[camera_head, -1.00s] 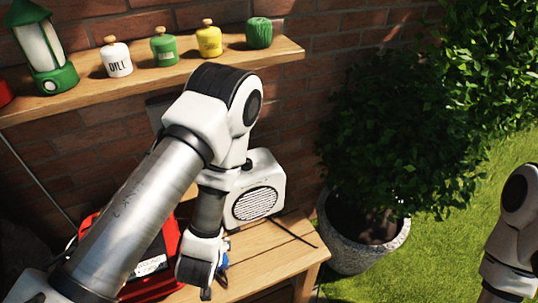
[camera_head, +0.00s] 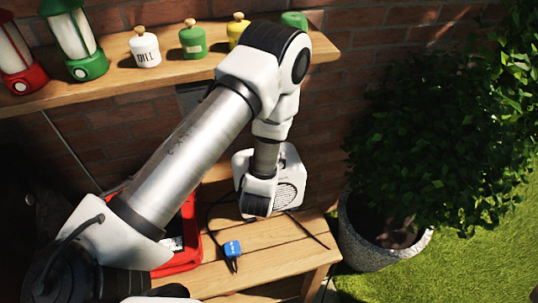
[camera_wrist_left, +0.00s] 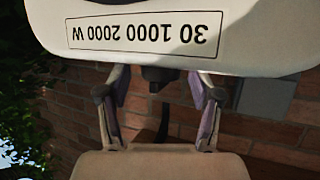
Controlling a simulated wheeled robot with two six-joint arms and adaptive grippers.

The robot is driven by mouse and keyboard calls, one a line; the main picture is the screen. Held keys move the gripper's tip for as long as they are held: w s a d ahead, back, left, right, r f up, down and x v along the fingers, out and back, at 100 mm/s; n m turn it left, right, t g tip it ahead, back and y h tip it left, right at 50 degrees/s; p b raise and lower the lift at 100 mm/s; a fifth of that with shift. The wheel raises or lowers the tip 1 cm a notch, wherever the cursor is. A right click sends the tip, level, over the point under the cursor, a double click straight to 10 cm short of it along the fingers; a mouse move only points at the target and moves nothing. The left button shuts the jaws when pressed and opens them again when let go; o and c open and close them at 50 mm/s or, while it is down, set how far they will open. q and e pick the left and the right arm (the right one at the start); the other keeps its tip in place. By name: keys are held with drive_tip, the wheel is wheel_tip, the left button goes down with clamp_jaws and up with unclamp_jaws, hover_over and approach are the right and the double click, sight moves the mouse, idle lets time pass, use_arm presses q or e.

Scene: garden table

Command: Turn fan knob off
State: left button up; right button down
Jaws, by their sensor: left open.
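The white fan heater (camera_head: 290,172) with a round slotted grille stands on the wooden table against the brick wall. My left wrist covers its left part in the head view. In the left wrist view its pale body (camera_wrist_left: 270,55) fills the top, with an upside-down label reading "30 1000 2000 W". A dark piece (camera_wrist_left: 154,80) shows below the label between the fingers; I cannot tell whether it is the knob. My left gripper (camera_wrist_left: 160,93) is open, one finger on each side of this piece; contact is unclear. My right gripper is out of view.
A blue plug (camera_head: 233,248) with a black cable lies on the wooden table (camera_head: 275,262). A red case (camera_head: 180,240) is behind my left arm. A shelf (camera_head: 120,82) above holds lanterns and jars. A potted bush (camera_head: 385,250) stands right.

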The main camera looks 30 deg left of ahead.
use_arm(q)
drive_tip(key=shift+s, duration=0.2)
drive_tip(key=c, duration=1.1)
drive_tip(key=shift+c, duration=0.2)
